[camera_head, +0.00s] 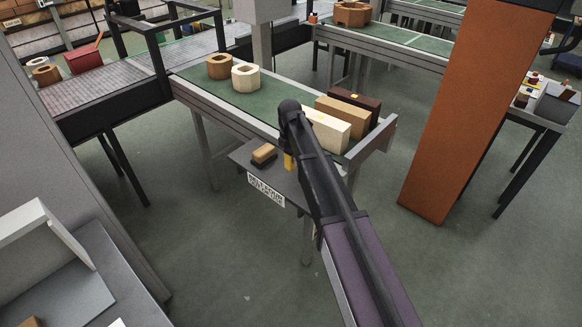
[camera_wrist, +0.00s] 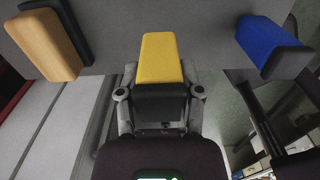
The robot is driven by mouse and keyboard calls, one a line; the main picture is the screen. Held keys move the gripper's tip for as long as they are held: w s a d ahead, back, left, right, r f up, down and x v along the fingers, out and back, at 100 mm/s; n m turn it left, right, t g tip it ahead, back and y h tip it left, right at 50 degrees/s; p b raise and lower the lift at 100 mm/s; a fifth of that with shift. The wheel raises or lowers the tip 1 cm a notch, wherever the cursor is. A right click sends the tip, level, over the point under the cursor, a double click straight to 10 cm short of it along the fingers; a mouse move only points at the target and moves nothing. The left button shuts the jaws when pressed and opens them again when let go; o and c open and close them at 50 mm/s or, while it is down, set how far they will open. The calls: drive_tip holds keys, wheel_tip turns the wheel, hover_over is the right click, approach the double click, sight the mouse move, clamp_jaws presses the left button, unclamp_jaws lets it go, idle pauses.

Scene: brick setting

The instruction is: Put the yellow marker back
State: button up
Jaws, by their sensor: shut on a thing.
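The yellow marker (camera_wrist: 160,58) is a yellow block with a black end, held between the fingers of my gripper (camera_wrist: 160,82) in the wrist view. In the head view a small yellow part of the marker (camera_head: 288,161) shows below the dark wrist, over the right part of a small grey shelf (camera_head: 285,189). Whether the marker touches the shelf I cannot tell. A blue block (camera_wrist: 270,47), perhaps another marker, is at the right in the wrist view; my arm seems to hide it in the head view.
A tan block with a dark part, like an eraser (camera_head: 263,154), lies on the shelf left of my gripper. Behind stands a green-topped conveyor (camera_head: 270,100) with a cream block (camera_head: 328,130), a tan block (camera_head: 342,114) and a dark brown block (camera_head: 356,100). An orange pillar (camera_head: 465,115) stands right.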

sight(290, 164)
idle(0.3)
drive_tip(key=shift+f+b, duration=1.9)
drive_tip(key=shift+f, duration=0.15)
drive_tip(key=o, duration=0.9)
drive_tip(key=shift+r, duration=0.25)
wheel_tip(290, 164, up, 12)
drive_tip(key=p, duration=1.2)
